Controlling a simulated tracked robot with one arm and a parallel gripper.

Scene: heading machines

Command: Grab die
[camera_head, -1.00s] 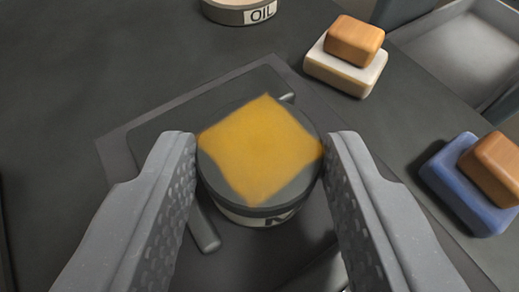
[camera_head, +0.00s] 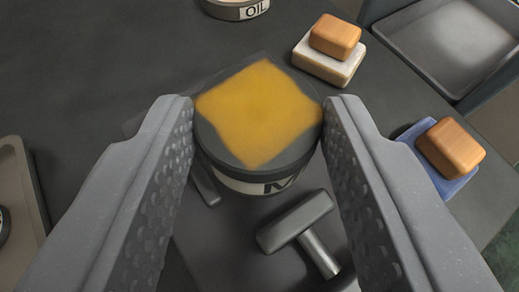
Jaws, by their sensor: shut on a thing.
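A round dark piece, seemingly the die (camera_head: 262,115), is in the middle of the camera view. It has a yellow diamond-shaped patch on top and a pale label on its side with a letter like M, partly cut off. My gripper (camera_head: 260,103) is shut on it, with one grey finger at its left side and one at its right. The piece appears raised above the dark surface, though its underside is hidden.
A T-shaped dark metal tool (camera_head: 296,221) lies below the piece. An OIL container (camera_head: 236,9) stands at the top. A white block (camera_head: 327,68) and a blue block (camera_head: 448,183) bear orange-brown blocks at the right. A grey tray (camera_head: 445,45) is at upper right.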

